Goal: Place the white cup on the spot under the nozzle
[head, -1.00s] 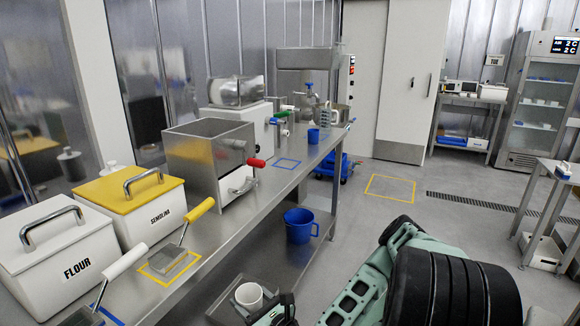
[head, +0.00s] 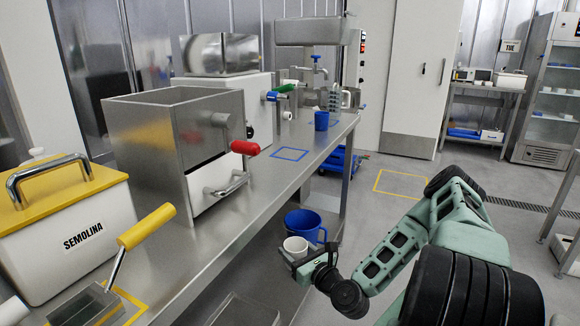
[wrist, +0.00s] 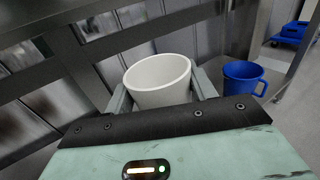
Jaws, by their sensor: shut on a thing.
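The white cup (head: 294,246) is held in my gripper (head: 303,262), beside the bench and below the level of its top. In the wrist view the white cup (wrist: 158,82) is between the two fingers, its open rim up and slightly tilted in the picture. A machine with a blue-handled valve (head: 317,72) stands at the far end of the bench. I cannot clearly make out its nozzle or the spot under it. A blue square outline (head: 290,154) lies empty on the bench top, in front of the machine with the green handle.
The steel bench (head: 255,190) runs away from me on the left, with a lower shelf. A blue jug (head: 304,225) stands just beyond my gripper. A blue cup (head: 321,121) is on the bench top. A red-handled machine (head: 175,140) and semolina bin (head: 75,235) are nearer.

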